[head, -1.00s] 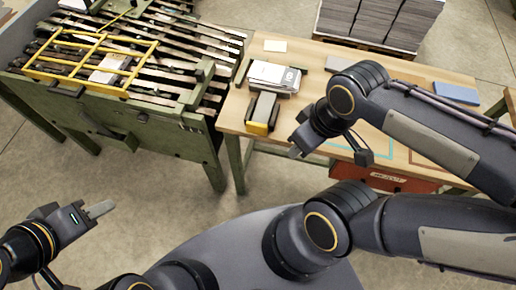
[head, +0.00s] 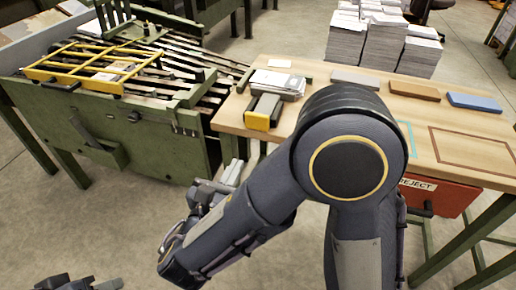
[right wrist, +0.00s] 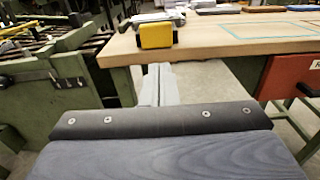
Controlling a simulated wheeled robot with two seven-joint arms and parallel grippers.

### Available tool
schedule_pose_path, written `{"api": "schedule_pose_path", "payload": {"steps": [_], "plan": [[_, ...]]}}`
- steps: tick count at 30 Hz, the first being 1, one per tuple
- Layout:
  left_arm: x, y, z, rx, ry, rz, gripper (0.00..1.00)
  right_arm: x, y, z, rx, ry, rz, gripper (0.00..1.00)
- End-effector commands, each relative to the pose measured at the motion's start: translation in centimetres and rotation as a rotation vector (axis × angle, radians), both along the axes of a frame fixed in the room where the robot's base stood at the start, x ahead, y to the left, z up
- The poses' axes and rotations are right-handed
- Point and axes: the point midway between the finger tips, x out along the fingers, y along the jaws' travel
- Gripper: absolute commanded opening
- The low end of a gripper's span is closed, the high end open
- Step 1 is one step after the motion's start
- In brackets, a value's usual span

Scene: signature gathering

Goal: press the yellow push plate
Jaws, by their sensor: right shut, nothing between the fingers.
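The yellow push plate (head: 257,121) is the upright front face of a small dark block at the left front edge of the wooden table (head: 424,147). It also shows in the right wrist view (right wrist: 156,35), straight beyond the fingers. My right gripper (head: 235,168) is shut and empty, in front of the table edge and apart from the plate. In the right wrist view its fingers (right wrist: 160,78) are together, below the plate in the picture. My left gripper (head: 108,284) shows only in part at the bottom edge; its jaws are unclear.
White papers (head: 279,82) lie behind the plate's block. A green machine with a yellow frame (head: 92,66) stands at left. A red reject box (head: 437,196) hangs under the table. Brown and blue blocks (head: 474,102) lie at the table's back right.

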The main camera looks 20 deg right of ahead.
Motion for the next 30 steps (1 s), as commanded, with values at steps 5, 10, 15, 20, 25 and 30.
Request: {"api": "schedule_pose_path", "payload": {"steps": [5, 10, 15, 20, 25, 30], "plan": [[0.0, 0.0, -0.1, 0.0, 0.0, 0.0, 0.36, 0.0, 0.5, 0.0, -0.014, -0.009, 0.016, 0.0], [0.0, 0.0, -0.1, 0.0, 0.0, 0.0, 0.36, 0.0, 0.4, 0.0, -0.012, -0.007, 0.014, 0.0], [0.0, 0.0, -0.3, 0.0, 0.0, 0.0, 0.36, 0.7, -0.1, -0.1, -0.011, -0.007, 0.009, 0.0], [0.0, 0.0, -0.9, 0.0, 0.0, 0.0, 0.36, 2.8, -1.6, -0.2, -0.009, -0.007, 0.006, 0.0], [0.0, 0.0, -1.7, 0.0, 0.0, 0.0, 0.36, 6.0, -3.8, -0.3, -0.008, -0.008, 0.006, 0.0], [0.0, 0.0, -2.5, 0.0, 0.0, 0.0, 0.36, 8.8, -5.7, -0.2, -0.009, -0.008, 0.006, 0.0]]}}
